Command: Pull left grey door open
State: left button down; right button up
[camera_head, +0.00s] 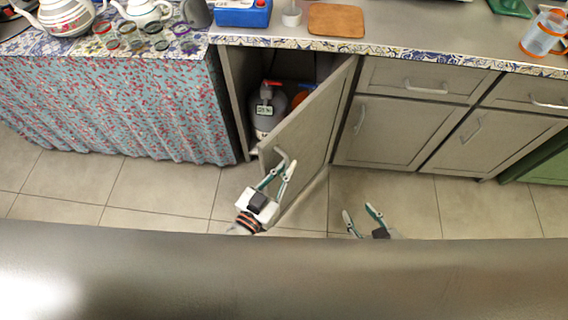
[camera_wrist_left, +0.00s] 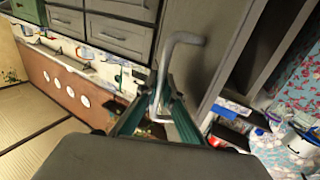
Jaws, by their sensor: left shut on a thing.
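The left grey door (camera_head: 310,122) stands partly open, swung out from the cabinet under the counter. Its bent metal handle (camera_head: 281,160) is at the door's free edge. My left gripper (camera_head: 277,176) is shut on this handle. In the left wrist view the handle (camera_wrist_left: 178,40) runs down between the two fingers of my left gripper (camera_wrist_left: 158,108), with the grey door (camera_wrist_left: 206,40) behind it. My right gripper (camera_head: 362,219) is empty in front of the closed cabinets, low in the head view, with its fingers apart.
A grey gas cylinder (camera_head: 268,108) with a red top stands inside the open cabinet. A patterned curtain (camera_head: 110,110) hangs to the left. Closed grey doors (camera_head: 385,132) and drawers (camera_head: 425,80) are to the right. The tiled floor (camera_head: 150,196) is clear.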

pick_arm(q)
jog(key=shift+f, duration=0.1)
jog(key=c, duration=2.2)
grip_release()
jog(key=shift+s, duration=0.1)
jog(key=v, duration=1.2)
